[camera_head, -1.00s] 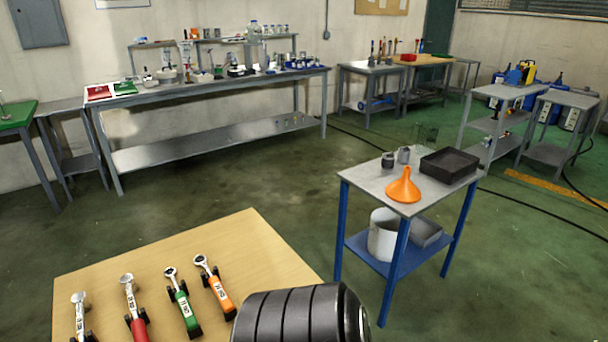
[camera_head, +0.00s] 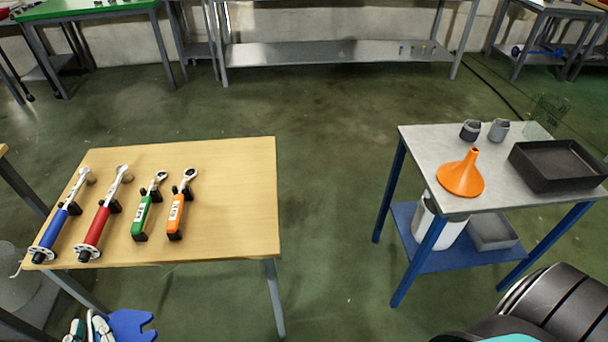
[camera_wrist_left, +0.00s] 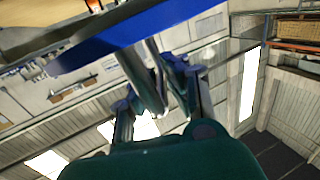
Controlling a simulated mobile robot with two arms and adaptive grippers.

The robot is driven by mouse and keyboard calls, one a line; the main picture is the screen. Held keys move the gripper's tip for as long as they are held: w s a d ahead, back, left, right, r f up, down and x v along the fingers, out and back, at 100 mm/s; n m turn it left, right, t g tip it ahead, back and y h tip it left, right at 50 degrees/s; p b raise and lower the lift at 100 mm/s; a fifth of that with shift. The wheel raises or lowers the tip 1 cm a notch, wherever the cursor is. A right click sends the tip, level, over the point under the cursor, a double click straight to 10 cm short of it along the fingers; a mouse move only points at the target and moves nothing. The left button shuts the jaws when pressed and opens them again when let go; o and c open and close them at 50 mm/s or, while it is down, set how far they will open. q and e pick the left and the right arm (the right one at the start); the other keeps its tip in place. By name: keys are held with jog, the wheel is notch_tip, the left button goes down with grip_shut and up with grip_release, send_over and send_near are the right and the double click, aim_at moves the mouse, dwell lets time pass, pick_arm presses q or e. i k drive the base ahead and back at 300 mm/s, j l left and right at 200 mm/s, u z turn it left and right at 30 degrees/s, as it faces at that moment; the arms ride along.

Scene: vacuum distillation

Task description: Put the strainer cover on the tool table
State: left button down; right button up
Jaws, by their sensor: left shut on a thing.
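My left gripper (camera_head: 98,328) is at the bottom left edge of the head view, in front of the wooden table. It is shut on a flat blue piece with a notched edge (camera_head: 130,325), apparently the strainer cover. In the left wrist view the gripper's fingers (camera_wrist_left: 160,78) close on the piece, and its blue body (camera_wrist_left: 140,35) crosses above them. The piece is held in the air and partly cut off by the frame. The wooden table (camera_head: 235,215), apparently the tool table, carries several ratchet tools on its left and middle. My right gripper is out of view.
The wooden table's right part is bare. A green-handled tool (camera_head: 142,215) and an orange-handled one (camera_head: 176,215) border that space. A grey-topped blue table (camera_head: 420,150) at right holds an orange funnel (camera_head: 462,176) and a black tray (camera_head: 555,165). Open floor separates the tables.

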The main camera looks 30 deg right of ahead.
aim_at(248, 203)
jog(key=k+l, duration=0.1)
jog(key=l, duration=0.4)
jog(key=k+l, duration=0.15)
jog(key=l, duration=0.3)
jog(key=k+l, duration=0.1)
jog(key=l, duration=0.4)
jog(key=k+l, duration=0.15)
jog(key=l, duration=0.3)
jog(key=k+l+z, duration=0.1)
jog(key=l, duration=0.4)
